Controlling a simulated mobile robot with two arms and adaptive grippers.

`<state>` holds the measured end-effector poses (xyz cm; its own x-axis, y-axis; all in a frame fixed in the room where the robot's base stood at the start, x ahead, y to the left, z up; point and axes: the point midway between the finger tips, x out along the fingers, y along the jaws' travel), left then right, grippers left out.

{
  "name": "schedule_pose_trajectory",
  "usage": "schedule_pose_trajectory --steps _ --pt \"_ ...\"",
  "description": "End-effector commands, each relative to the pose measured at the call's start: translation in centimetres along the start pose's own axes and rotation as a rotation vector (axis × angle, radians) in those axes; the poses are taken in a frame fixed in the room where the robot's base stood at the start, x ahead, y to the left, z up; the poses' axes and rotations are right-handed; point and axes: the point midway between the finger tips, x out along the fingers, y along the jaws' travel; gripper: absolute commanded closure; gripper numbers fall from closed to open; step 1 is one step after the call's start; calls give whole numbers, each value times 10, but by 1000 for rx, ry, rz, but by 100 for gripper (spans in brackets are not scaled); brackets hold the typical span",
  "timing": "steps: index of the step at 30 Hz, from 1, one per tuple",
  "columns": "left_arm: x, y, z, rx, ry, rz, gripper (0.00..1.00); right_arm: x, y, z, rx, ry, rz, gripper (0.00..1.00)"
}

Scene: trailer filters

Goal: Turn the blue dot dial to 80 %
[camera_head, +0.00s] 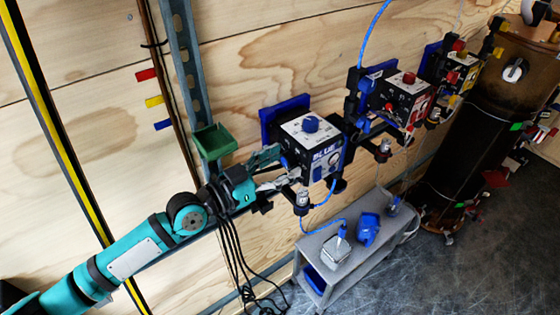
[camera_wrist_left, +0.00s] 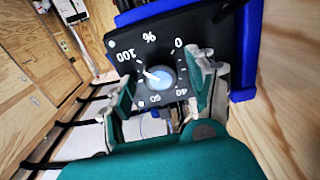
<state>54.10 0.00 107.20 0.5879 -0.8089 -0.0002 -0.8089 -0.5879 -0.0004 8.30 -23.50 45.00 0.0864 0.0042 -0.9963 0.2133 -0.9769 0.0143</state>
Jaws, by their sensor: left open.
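The box marked BLUE (camera_head: 321,160) is mounted at the wooden wall, with a blue knob (camera_head: 311,124) on its top face. My left gripper (camera_head: 284,165) is at the box's left side, its fingers open. In the left wrist view a black dial face (camera_wrist_left: 125,45) carries a % sign and numbers including 0, 40, 60 and 100. Its round pale-blue dial knob (camera_wrist_left: 161,80) sits between my two open fingers, with a visible gap on each side. The white pointer mark points up-left, near the 100 side. The number at lower left is partly hidden. My right gripper is not in view.
A red-knobbed box (camera_head: 404,98) and a yellow one (camera_head: 458,72) stand further right. A green bin (camera_head: 213,141) is above my wrist. A grey cart (camera_head: 345,262) stands below. Blue hoses and black cables hang nearby.

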Motion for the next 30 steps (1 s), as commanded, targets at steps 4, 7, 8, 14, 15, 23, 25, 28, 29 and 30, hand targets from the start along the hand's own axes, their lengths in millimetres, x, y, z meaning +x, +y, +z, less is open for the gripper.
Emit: schedule_pose_trajectory --steps 4,7,8,14,15,23,25,28,29,30 --pt "0 0 0 0 0 0 42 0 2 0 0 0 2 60" --pt "0 0 0 0 0 0 51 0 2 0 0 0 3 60" --pt "0 0 0 0 0 0 55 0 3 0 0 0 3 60" --pt "0 0 0 0 0 0 81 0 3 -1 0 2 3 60" --pt "0 0 0 0 0 0 86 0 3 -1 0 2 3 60" --pt "0 0 0 -10 0 0 97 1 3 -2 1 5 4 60" --pt "0 0 1 -25 0 0 97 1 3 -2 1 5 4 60" --pt "0 0 1 -60 0 0 97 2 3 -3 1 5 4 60" --pt "0 0 1 -74 0 0 97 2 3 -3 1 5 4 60" --pt "0 0 1 -96 0 0 97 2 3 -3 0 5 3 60"
